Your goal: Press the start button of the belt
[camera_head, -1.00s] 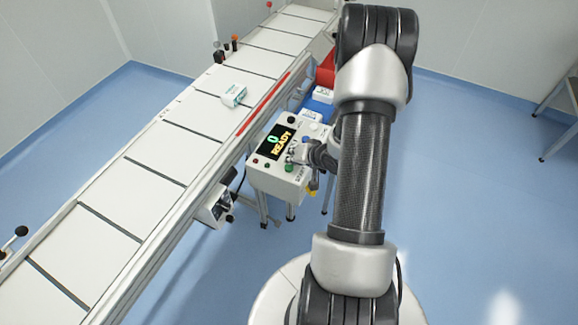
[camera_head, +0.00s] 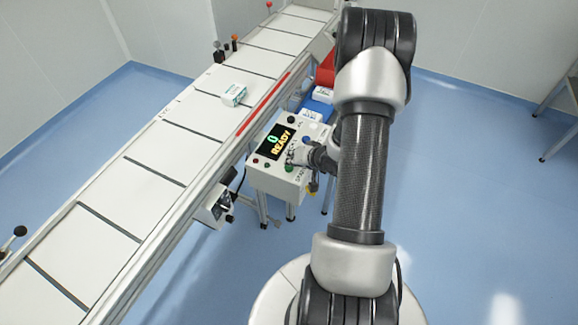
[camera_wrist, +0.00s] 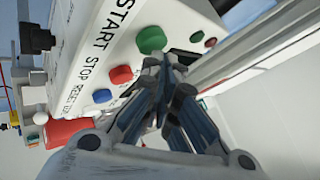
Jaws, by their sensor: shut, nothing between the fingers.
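The control box (camera_head: 262,178) stands beside the belt (camera_head: 165,152), and its display (camera_head: 275,143) reads "0 READY". The green start button (camera_head: 289,168) is on its top panel, and it also shows in the wrist view (camera_wrist: 151,39) by the word START. My gripper (camera_wrist: 171,64) is shut and empty, with its fingertips close beside the green button. Whether they touch it I cannot tell. In the head view my gripper (camera_head: 298,156) partly covers the panel.
A small white and green carton (camera_head: 234,94) lies on the belt. A red bin (camera_head: 326,72) and a blue bin (camera_head: 318,107) stand beyond the control box. The belt's side rail runs close to the box.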

